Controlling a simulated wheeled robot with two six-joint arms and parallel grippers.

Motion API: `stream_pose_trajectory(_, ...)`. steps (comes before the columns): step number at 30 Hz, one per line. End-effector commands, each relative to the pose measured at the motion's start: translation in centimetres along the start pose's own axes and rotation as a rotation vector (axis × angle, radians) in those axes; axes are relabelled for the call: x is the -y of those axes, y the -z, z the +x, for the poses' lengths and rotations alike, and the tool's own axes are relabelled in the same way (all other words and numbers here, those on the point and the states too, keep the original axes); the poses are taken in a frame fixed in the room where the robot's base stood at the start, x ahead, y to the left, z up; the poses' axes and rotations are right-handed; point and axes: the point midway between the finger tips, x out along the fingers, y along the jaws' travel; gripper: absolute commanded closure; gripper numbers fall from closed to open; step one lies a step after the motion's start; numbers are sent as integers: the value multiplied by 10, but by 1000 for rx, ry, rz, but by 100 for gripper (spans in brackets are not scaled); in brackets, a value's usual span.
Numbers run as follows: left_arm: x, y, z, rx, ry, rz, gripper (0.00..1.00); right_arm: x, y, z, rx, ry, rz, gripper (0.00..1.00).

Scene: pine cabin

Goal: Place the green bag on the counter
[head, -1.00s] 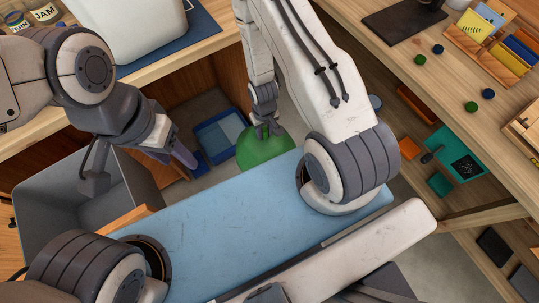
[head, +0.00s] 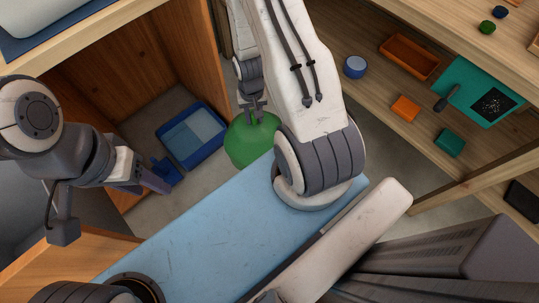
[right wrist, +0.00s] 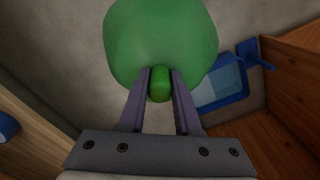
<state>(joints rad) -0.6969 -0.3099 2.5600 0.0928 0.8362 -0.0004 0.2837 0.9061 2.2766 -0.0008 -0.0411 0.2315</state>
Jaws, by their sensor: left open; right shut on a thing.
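The green bag (head: 252,142) is a rounded green thing in the middle of the head view, partly hidden behind my right arm and the blue top of my base. My right gripper (head: 256,106) is shut on its top knob, which shows between the two fingers in the right wrist view (right wrist: 160,84). The bag's round body (right wrist: 160,35) hangs beyond the fingertips, over the grey floor. My left gripper (head: 150,180) is at the left, open and empty, apart from the bag. Wooden counters show at the upper left (head: 75,62) and upper right (head: 470,30).
A blue tray (head: 190,135) and a blue dustpan-like thing (head: 165,172) lie low beside the left cabinet. The right-hand shelf holds an orange tray (head: 408,56), a blue cup (head: 355,67), a teal board (head: 482,92) and small boxes. A wooden brace (head: 455,190) stands below it.

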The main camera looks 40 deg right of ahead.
Motion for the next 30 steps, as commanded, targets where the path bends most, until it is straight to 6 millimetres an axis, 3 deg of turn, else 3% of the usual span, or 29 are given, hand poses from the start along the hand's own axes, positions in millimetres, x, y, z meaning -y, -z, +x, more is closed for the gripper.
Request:
stream_pose_trajectory(1,2,-2,28,0,0,0,50,-6,3,22,-4,1,34,100)
stream_pose_trajectory(18,13,-9,175,0,0,0,50,-70,10,122,-4,1,404,100)
stream_pose_trajectory(24,16,-12,215,0,0,0,50,-88,7,148,-3,0,513,100)
stream_pose_trajectory(30,17,-12,232,0,0,0,50,-98,5,159,-2,0,572,100)
